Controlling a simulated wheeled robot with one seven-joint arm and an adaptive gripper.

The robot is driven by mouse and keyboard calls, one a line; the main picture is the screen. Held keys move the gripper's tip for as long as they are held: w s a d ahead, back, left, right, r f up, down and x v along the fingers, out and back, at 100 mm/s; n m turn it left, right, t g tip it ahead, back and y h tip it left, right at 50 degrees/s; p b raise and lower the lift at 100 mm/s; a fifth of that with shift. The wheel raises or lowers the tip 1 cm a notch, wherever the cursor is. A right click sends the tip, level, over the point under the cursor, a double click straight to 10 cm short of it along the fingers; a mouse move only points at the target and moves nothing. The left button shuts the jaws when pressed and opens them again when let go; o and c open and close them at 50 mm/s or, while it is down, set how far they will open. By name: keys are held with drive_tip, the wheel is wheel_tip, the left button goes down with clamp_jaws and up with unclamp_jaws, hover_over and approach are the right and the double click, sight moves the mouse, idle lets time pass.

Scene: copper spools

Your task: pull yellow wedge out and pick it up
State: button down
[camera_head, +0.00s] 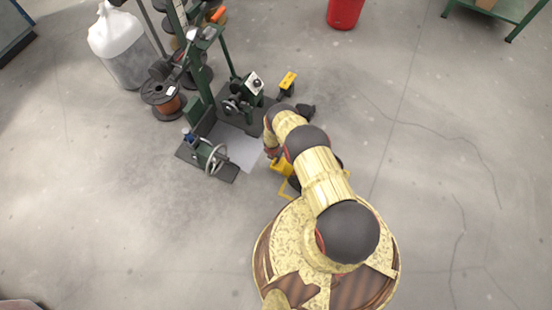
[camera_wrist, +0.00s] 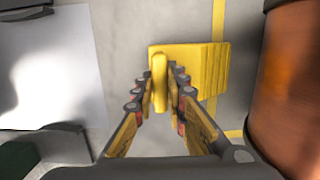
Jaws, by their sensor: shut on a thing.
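The yellow wedge (camera_wrist: 205,68) lies on the grey floor in the wrist view, with a raised yellow grip (camera_wrist: 159,80) on its left part. My gripper (camera_wrist: 161,84) is shut on that grip, one finger on each side. In the head view a yellow piece (camera_head: 282,166) that looks like the same wedge shows beside my arm, which hides part of it. My fingers are not clear there. I cannot tell whether the wedge touches the floor or is slightly above it.
A large copper-coloured spool (camera_wrist: 292,75) stands close right of the wedge. A white sheet (camera_wrist: 50,70) lies to the left. A green stand (camera_head: 206,90) with a handwheel is at upper left, and another yellow block (camera_head: 288,82) lies beyond. Floor on the right is open.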

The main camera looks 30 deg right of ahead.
drive_tip(key=c, duration=1.7)
unclamp_jaws()
drive_tip(key=shift+c, duration=0.2)
drive_tip(key=shift+r, duration=0.15)
wheel_tip(320, 180, up, 12)
drive_tip(key=s+a, duration=0.1)
drive_tip(key=shift+a+f, duration=0.2)
